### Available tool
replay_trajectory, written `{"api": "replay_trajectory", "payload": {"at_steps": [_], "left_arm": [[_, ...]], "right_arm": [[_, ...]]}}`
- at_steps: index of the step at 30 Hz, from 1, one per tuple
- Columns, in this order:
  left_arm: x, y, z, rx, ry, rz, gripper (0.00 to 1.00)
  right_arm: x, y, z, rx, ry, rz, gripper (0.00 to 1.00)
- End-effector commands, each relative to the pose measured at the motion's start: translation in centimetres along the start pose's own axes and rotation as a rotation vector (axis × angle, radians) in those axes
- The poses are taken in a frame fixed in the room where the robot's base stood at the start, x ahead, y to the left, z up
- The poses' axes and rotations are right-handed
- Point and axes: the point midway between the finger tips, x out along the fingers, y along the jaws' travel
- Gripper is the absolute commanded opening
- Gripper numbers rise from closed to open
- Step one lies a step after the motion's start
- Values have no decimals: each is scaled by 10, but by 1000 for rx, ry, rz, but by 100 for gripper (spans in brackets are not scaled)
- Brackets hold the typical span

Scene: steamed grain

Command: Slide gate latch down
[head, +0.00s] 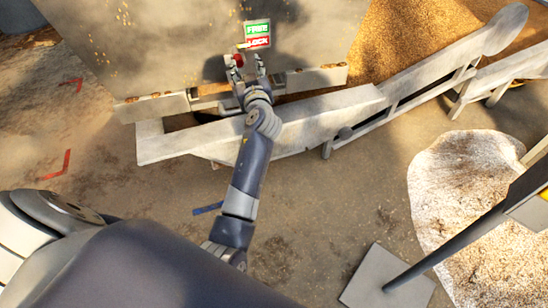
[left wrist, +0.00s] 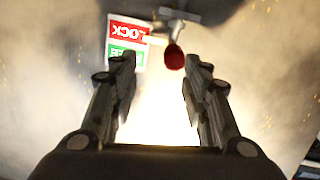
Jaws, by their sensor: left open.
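The gate panel (head: 165,45) is a large grey plate at the top of the head view. Its sign (head: 257,34) has a green FREE half above a red LOCK half; the sign also shows upside down in the left wrist view (left wrist: 127,43). The gate latch has a red knob (head: 238,60), and a pale pointer beside the red LOCK half. In the left wrist view the knob (left wrist: 174,57) lies between the fingertips, nearer the right one. My left gripper (head: 247,66) is open around the knob; contact cannot be told. My right gripper is out of view.
A pale beam (head: 270,122) runs below the panel, under my left forearm. Grain (head: 400,45) lies behind the trough rails. A pale grain heap (head: 465,180) lies at right, near a dark pole (head: 445,252) and a flat grey plate (head: 385,280). Floor is clear in the middle.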

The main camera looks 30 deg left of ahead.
Motion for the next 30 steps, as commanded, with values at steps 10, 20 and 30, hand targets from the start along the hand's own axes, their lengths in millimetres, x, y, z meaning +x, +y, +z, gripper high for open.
{"api": "replay_trajectory", "payload": {"at_steps": [10, 20, 30], "left_arm": [[-7, 12, 61, 82, -101, 65, 43], [-21, 18, 126, 165, -205, 131, 43], [-41, 19, 190, 242, -310, 196, 43]], "right_arm": [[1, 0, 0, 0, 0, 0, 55], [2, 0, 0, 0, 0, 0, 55], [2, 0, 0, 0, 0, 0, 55]]}}
